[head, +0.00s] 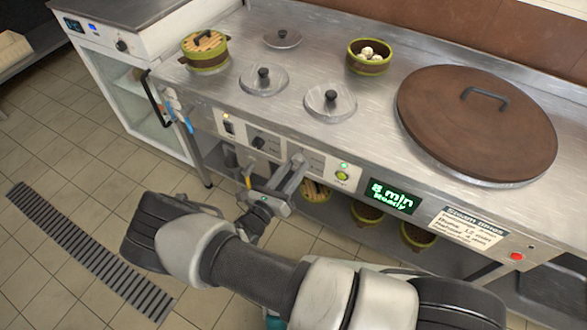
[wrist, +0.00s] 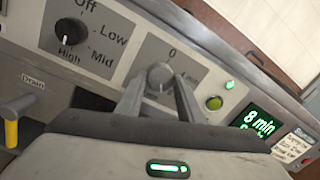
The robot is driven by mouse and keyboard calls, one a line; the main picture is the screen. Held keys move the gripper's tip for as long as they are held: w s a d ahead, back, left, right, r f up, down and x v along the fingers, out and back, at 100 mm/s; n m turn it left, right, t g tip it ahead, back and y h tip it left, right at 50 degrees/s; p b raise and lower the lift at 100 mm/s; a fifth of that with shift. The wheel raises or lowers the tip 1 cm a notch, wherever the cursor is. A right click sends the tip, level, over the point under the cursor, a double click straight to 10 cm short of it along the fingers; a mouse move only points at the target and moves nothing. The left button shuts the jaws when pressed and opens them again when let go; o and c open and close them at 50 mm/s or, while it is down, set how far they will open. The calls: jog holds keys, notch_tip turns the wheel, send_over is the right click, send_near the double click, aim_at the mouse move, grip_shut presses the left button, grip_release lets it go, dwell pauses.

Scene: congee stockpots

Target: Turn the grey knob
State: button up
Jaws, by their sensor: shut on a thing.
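The grey knob (wrist: 160,76) is on the front control panel of the steel counter, below a "0" mark. My gripper (wrist: 158,88) has its two fingers on either side of the knob and is shut on it. In the head view my gripper (head: 295,165) reaches the panel from the front. The fingers hide most of the knob there. The fine angle of the knob is hard to read.
Left of the knob is a black Off/Low/Mid/High knob (wrist: 71,34). Right are a lit green button (wrist: 214,103) and a green "8 min" display (wrist: 258,122). A yellow-handled drain valve (wrist: 11,132) sits lower left. Steamer baskets (head: 205,50) and lids (head: 330,101) stand on the counter.

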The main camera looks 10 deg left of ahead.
jog(key=m, duration=0.6)
jog(key=shift+r+m+p, duration=0.1)
jog(key=shift+m+p, duration=0.2)
dwell(0.4)
jog(key=o, duration=1.1)
jog(key=shift+c, duration=0.2)
jog(key=p+v, duration=0.1)
jog(key=v, duration=1.6)
jog(key=shift+s+r, duration=0.25)
jog(key=shift+r, duration=0.1)
jog(key=shift+a, duration=0.15)
